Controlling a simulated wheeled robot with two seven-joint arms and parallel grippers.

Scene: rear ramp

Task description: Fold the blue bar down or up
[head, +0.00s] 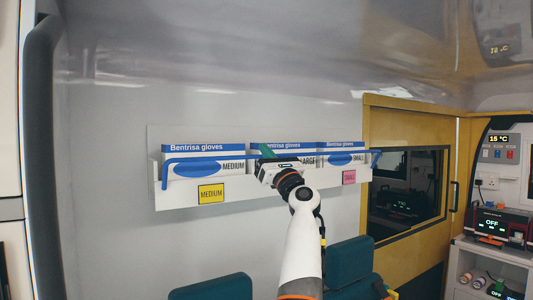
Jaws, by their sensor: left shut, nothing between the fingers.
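The blue bar (205,158) runs across the front of the white glove-box rack (179,203) on the wall. Its left end bends down near the rack's left side and its right end shows by the rack's right side. My left gripper (268,159) is shut and empty at the middle of the rack, overlapping the bar in the picture. I cannot tell whether it touches the bar. The gripper and wrist hide part of the bar and the middle glove box. My right gripper is not in view.
The rack holds glove boxes (198,146) with yellow and pink labels below. Teal seats (349,262) stand under it. A yellow-framed door with a dark window (407,190) is to the right, then shelves with devices (502,224). A dark vertical rail (42,150) stands at left.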

